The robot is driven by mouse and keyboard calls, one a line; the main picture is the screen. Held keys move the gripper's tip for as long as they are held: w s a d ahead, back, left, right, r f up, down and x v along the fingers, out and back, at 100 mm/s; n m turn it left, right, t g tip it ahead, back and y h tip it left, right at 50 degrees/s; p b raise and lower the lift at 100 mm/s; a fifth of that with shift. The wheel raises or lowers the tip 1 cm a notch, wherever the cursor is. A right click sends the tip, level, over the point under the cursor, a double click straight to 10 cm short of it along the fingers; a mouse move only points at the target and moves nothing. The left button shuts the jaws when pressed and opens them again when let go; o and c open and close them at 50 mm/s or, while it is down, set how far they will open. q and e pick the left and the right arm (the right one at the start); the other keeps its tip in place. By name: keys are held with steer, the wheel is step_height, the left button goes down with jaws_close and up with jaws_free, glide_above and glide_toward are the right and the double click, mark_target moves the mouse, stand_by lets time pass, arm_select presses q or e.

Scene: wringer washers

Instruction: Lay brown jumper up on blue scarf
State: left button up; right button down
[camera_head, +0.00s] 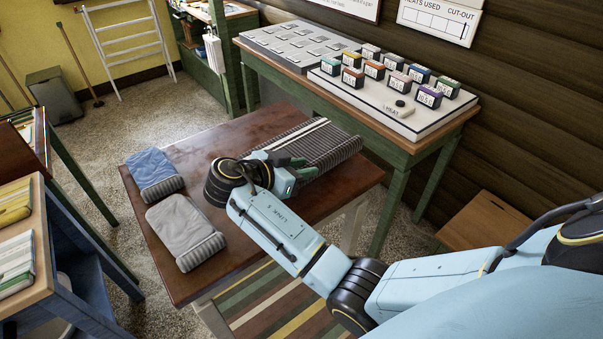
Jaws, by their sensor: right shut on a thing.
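A folded blue cloth with a grey striped end, which fits the blue scarf (154,172), lies near the left edge of the brown table. A dark grey-brown folded cloth with pale stripes (322,141) is at the table's far right. I cannot tell whether it is the brown jumper; no other plainly brown garment shows. My right gripper (293,172) is at the near left end of this striped cloth and is shut on it, as far as I can see. The wrist and arm hide part of the fingers. My left gripper is not in view.
A grey folded cloth (184,231) lies in front of the blue one. The table top (225,140) is bare behind them. A green-legged bench (441,137) with a block board stands behind right. A shelf with folded cloths (42,275) is at the left.

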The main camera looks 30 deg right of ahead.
step_height(320, 180, up, 7)
steer(key=shift+r, duration=0.1)
stand_by(0.3)
